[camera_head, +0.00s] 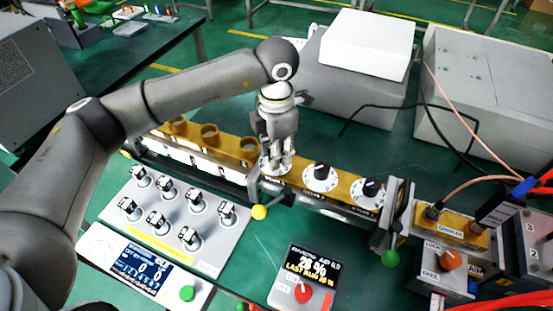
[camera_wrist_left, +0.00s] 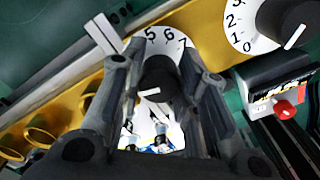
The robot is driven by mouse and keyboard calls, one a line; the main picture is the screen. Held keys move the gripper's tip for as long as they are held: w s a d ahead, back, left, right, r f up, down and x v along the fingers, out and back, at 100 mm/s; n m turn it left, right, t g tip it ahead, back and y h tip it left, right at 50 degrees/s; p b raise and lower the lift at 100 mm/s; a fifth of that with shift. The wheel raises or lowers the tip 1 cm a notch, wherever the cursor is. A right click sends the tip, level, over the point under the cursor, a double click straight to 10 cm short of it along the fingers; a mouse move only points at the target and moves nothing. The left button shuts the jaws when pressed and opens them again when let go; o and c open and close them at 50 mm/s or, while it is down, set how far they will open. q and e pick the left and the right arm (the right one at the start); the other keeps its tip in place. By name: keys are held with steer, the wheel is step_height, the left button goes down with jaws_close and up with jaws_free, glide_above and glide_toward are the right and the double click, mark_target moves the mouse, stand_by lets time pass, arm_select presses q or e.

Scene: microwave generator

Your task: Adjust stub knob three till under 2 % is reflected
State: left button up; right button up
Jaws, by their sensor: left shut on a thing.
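A row of black stub knobs on white dials sits on a yellow waveguide bar. My left gripper (camera_head: 279,163) comes down over the leftmost one and is shut on it. In the left wrist view this stub knob (camera_wrist_left: 157,80) is between the fingers, with 5, 6 and 7 on its dial. The middle knob (camera_head: 321,172) and the right knob (camera_head: 372,188) are free; a neighbouring knob (camera_wrist_left: 298,20) also shows in the wrist view. The reflection meter (camera_head: 308,274) shows a percentage in the twenties, its last digit unclear. My right gripper is not visible.
A panel of several black-and-white switches (camera_head: 178,220) and a display console (camera_head: 142,271) lie in front. Yellow (camera_head: 259,212) and green (camera_head: 391,258) ball handles stick out near the bar. Grey and white boxes stand behind; cables run at the right.

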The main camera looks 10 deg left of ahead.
arm_select(q)
steer(key=shift+w+m+b, duration=0.1)
steer(key=shift+m+b, duration=0.7)
steer(key=shift+m, duration=0.1)
steer(key=shift+r, duration=0.1)
steer(key=shift+m, duration=0.3)
steer(key=o, duration=0.7)
steer(key=shift+o, duration=0.2)
step_height(320, 180, up, 12)
